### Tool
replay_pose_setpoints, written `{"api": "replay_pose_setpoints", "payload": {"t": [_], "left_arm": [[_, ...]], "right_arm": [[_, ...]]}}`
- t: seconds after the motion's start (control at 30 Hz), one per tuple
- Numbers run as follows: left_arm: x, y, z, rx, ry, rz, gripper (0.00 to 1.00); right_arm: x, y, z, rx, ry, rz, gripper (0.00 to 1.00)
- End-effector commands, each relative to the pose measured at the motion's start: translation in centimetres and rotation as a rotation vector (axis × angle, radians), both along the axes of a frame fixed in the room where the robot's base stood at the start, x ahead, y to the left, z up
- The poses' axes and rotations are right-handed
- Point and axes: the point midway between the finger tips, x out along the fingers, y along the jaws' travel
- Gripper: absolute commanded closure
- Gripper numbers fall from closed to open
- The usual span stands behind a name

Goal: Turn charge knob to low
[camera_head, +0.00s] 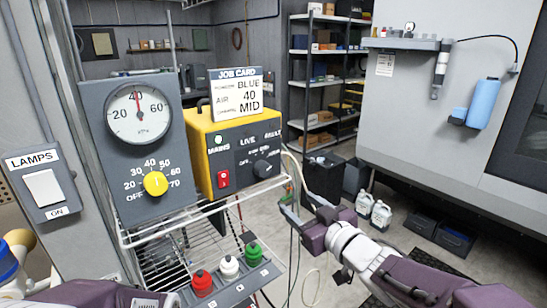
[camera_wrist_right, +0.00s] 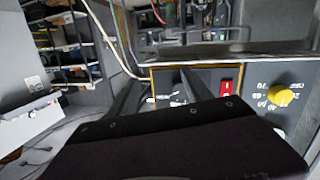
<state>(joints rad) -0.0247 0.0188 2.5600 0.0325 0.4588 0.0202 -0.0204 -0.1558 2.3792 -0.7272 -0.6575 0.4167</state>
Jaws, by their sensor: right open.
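The charge knob (camera_head: 262,168) is a black dial on the dark front panel of the yellow powder unit (camera_head: 203,150) in the head view. Its pointer setting is too small to read. My right gripper (camera_head: 298,203) is open and empty, below and right of the knob, apart from it. In the right wrist view its dark fingers (camera_wrist_right: 158,92) reach toward the unit's panel, with white scale marks showing between them; I cannot make out the knob there. Parts of my left arm show at the lower left, but its gripper does not.
A grey gauge box (camera_head: 135,150) with a yellow knob (camera_head: 155,183) stands left of the unit. A red switch (camera_head: 223,179) is on the panel. A job card (camera_head: 235,95) stands on top. A wire rack (camera_head: 165,235) and hanging hoses lie below. The floor at right is partly clear.

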Motion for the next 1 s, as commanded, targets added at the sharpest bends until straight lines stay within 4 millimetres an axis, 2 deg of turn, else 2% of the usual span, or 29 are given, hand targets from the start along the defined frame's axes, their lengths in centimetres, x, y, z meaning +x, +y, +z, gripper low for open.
{"api": "replay_pose_setpoints", "payload": {"t": [0.03, 0.1, 0.17, 0.27, 0.37, 0.6, 0.73, 1.0], "left_arm": [[0.0, 0.0, 1.1, 0.0, 0.0, 0.0, 0.64], [0.0, 0.0, 1.4, 0.0, 0.0, 0.0, 0.64], [0.0, 0.0, 1.4, 0.0, 0.0, 0.0, 0.64], [0.0, 0.0, 1.3, 0.0, 0.0, 0.0, 0.64], [0.0, 0.0, 1.4, 0.0, 0.0, 0.0, 0.64], [0.0, 0.0, 2.4, 0.0, 0.0, 0.0, 0.64], [0.0, 0.0, 2.9, 0.0, 0.0, 0.0, 0.64], [0.0, 0.0, 3.0, 0.0, 0.0, 0.0, 0.64]], "right_arm": [[-0.5, 1.0, 2.7, 0.003, -0.053, 0.047, 0.42], [-1.1, 2.2, 4.7, 0.009, -0.105, 0.101, 0.42], [-1.5, 2.7, 5.4, 0.01, -0.127, 0.126, 0.42], [-1.5, 2.9, 5.4, 0.012, -0.133, 0.134, 0.42], [-0.8, 3.3, 5.4, 0.013, -0.13, 0.135, 0.42], [3.4, 6.0, 5.4, 0.012, -0.127, 0.133, 0.42], [5.2, 7.1, 5.4, 0.012, -0.127, 0.132, 0.42], [6.2, 7.7, 5.2, 0.012, -0.129, 0.13, 0.42]]}}
